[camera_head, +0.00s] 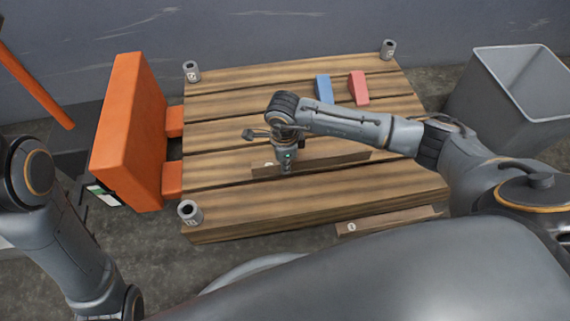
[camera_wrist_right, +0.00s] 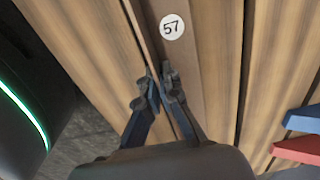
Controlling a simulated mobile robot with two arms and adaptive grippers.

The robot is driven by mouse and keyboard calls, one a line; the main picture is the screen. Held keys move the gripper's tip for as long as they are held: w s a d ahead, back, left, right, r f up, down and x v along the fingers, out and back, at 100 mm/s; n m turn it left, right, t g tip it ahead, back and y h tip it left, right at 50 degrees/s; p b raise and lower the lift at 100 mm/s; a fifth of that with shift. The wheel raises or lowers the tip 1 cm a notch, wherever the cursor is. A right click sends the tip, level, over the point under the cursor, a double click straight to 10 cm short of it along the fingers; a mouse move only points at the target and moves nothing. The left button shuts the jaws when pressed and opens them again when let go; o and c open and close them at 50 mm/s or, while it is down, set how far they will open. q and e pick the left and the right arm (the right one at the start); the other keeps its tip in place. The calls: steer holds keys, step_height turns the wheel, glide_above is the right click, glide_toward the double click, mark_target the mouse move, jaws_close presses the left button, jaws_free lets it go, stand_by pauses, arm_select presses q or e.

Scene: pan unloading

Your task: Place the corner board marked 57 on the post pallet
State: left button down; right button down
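The post pallet (camera_head: 225,215) is a slatted wooden deck with grey tube posts at its visible corners. The corner board marked 57 (camera_head: 335,161) is a long brown angled strip lying on the deck, partly hidden by my right arm. Its round white 57 label shows in the right wrist view (camera_wrist_right: 172,27). My right gripper (camera_head: 286,168) points down at this board. In the wrist view my right gripper's fingertips (camera_wrist_right: 159,76) are close together on either side of the board's thin upright edge. My left arm enters at the lower left; its gripper is out of view.
A second brown board (camera_head: 390,222) with a white label lies along the pallet's near side. Blue (camera_head: 324,88) and red (camera_head: 358,88) blocks sit on the far deck. An orange forked machine (camera_head: 130,130) stands left, a grey open bin (camera_head: 505,90) right.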

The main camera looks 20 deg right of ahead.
steer(key=c, duration=2)
jaws_free()
steer(key=shift+f, duration=0.15)
steer(key=o, duration=0.5)
